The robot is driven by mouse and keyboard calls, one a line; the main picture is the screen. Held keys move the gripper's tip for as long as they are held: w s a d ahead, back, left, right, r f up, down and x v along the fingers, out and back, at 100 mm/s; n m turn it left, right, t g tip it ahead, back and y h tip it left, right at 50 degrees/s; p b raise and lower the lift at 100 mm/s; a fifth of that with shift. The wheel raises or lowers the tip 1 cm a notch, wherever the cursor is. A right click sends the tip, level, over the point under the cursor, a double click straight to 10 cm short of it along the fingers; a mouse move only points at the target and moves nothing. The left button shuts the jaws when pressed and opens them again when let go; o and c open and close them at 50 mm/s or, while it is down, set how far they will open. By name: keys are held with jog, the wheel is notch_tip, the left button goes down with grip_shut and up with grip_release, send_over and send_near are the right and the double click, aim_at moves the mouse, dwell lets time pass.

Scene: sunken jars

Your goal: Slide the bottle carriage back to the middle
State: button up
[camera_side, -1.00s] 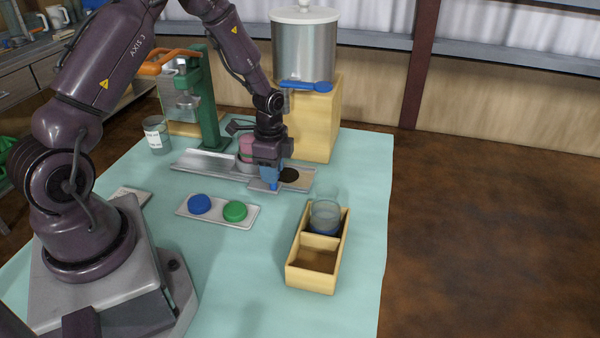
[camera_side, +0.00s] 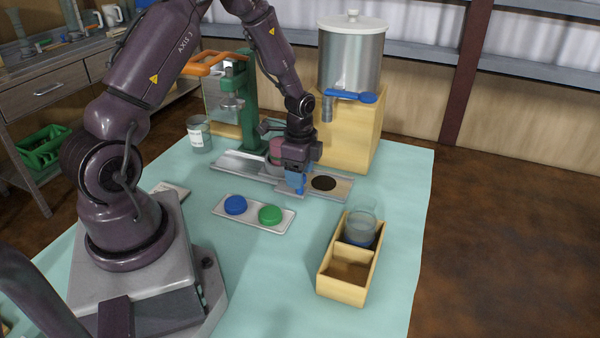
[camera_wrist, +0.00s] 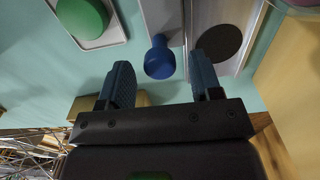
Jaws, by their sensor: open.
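The bottle carriage sits on a long metal rail (camera_side: 235,166) in the side view, mostly hidden by my gripper. A pinkish bottle (camera_side: 275,150) stands there, just behind and left of my gripper (camera_side: 296,181). In the wrist view a blue knob (camera_wrist: 159,60) shows on a light metal plate (camera_wrist: 160,17), which looks like part of the carriage. My gripper (camera_wrist: 161,82) is open, with one finger on each side of the knob's line. The knob appears between and beyond the fingertips; I cannot tell whether they touch it.
A dark disc (camera_side: 323,183) marks the rail's right end. A tray with blue (camera_side: 235,205) and green (camera_side: 270,215) lids lies in front. A wooden box (camera_side: 343,290) holds a glass jar (camera_side: 361,228). A steel dispenser (camera_side: 350,58) and green press (camera_side: 243,100) stand behind.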

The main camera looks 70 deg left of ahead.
notch_tip(320, 180, up, 12)
jog(key=shift+r, duration=0.25)
dwell(0.4)
jog(key=s+d+r+n+t, duration=0.5)
jog(key=s+d+r+n, duration=0.4)
jog(key=s+d+r, duration=0.6)
jog(key=shift+d+r+t, duration=0.3)
jog(key=shift+d+r, duration=0.25)
jog(key=shift+d, duration=0.35)
